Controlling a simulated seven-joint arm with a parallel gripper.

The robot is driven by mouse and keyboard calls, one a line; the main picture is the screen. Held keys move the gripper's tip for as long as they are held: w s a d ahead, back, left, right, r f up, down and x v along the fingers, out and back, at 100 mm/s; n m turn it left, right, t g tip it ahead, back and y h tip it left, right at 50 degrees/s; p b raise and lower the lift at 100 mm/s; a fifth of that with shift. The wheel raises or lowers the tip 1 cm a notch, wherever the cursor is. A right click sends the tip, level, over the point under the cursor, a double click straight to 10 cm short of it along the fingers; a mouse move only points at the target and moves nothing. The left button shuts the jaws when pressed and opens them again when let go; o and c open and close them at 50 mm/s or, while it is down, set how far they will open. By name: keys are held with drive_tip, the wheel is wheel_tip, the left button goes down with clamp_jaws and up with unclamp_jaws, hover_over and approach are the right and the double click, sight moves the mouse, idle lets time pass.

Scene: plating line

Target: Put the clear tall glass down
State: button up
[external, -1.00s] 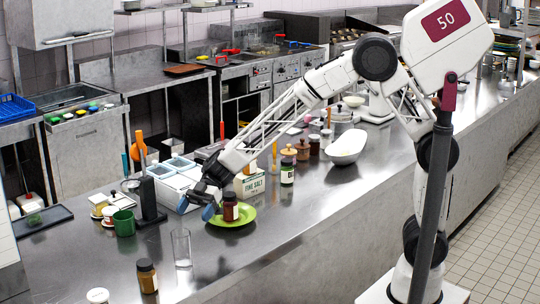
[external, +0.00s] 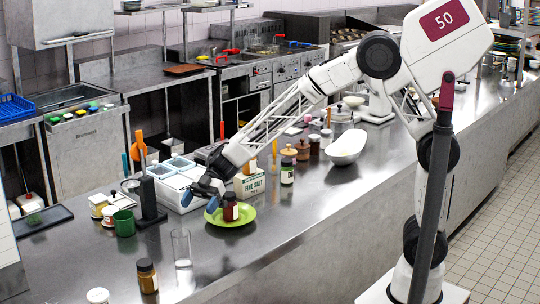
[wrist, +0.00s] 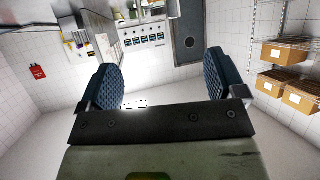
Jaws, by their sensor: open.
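The clear tall glass (external: 181,248) stands upright on the steel counter, near its front edge, left of the green plate (external: 243,219). My gripper (external: 212,205) is open and empty, at the left rim of the green plate beside a dark red jar (external: 230,208). The gripper is apart from the glass, to its right and farther back. In the wrist view my open fingers (wrist: 165,78) have nothing between them, and the glass does not show there.
A brown jar (external: 147,276) and a white-lidded jar (external: 98,296) stand in front of the glass. A green mug (external: 123,223) and a black stand (external: 149,200) are behind it. The salt box (external: 249,182) stands behind the plate. The counter right of the glass is bare.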

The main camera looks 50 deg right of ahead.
idle(0.3)
drive_tip(key=w+d+r+m+t, duration=0.65)
drive_tip(key=d+r+t, duration=0.3)
drive_tip(key=d, duration=0.35)
drive_tip(key=s+d+r+m+t+h, duration=0.1)
drive_tip(key=d+r+m+t+h, duration=0.2)
drive_tip(key=d, duration=0.7)
drive_tip(key=d+r+m+t+h, duration=0.1)
drive_tip(key=d+m+t+h, duration=0.4)
drive_tip(key=d, duration=0.6)
drive_tip(key=s+d+f+m+g+h, duration=0.2)
drive_tip(key=s+d+m+g+h, duration=0.25)
drive_tip(key=s+d, duration=0.8)
drive_tip(key=s+d+f+m+g, duration=0.1)
drive_tip(key=s+d+f+g, duration=0.1)
drive_tip(key=s, duration=0.7)
drive_tip(key=s+d+f+m+g, duration=0.1)
drive_tip(key=s+g, duration=0.3)
drive_tip(key=s, duration=0.6)
drive_tip(key=shift+d+f+g, duration=0.4)
drive_tip(key=shift+d+f, duration=0.1)
drive_tip(key=shift+f, duration=0.15)
